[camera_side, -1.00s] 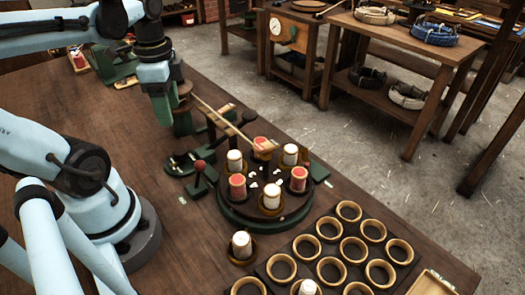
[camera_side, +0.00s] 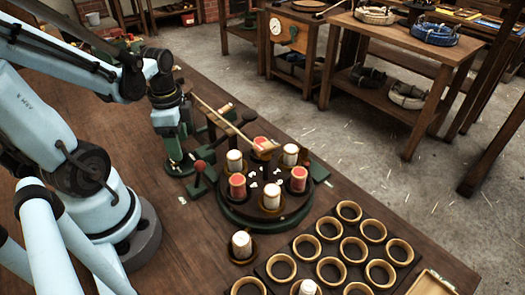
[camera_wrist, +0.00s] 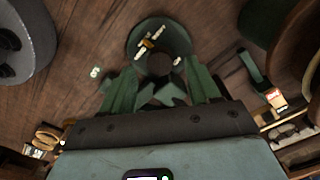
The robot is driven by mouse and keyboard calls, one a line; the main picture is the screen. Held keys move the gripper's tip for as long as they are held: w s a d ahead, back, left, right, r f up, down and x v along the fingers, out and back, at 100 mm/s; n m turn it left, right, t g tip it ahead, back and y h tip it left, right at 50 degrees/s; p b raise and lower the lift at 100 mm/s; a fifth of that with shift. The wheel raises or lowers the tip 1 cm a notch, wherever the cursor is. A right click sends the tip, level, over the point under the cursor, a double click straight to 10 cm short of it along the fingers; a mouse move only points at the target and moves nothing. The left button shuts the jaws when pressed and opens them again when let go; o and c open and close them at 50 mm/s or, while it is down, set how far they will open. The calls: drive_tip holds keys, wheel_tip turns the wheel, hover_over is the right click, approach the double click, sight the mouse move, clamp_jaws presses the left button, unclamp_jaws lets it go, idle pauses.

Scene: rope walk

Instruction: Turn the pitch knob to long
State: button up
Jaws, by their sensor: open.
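My gripper (camera_side: 174,148) points down over a small round green base (camera_side: 181,167) on the bench, left of the turntable. In the wrist view my gripper (camera_wrist: 160,82) shows two green fingers spread apart with nothing held between them. Ahead of the fingertips is a round dark green piece (camera_wrist: 142,32) with a brass and white bar and small white marks on it; it looks like the pitch knob or its dial. Its markings are too small to read, so I cannot tell its setting. Contact with the fingers is not visible.
A green turntable (camera_side: 238,212) carries several red and white bobbins. A red-topped lever (camera_side: 199,167) stands close to my gripper. A dark rack of brass rings (camera_side: 330,230) is at front right.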

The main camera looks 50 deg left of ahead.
drive_tip(key=shift+f, duration=1)
drive_tip(key=c, duration=1)
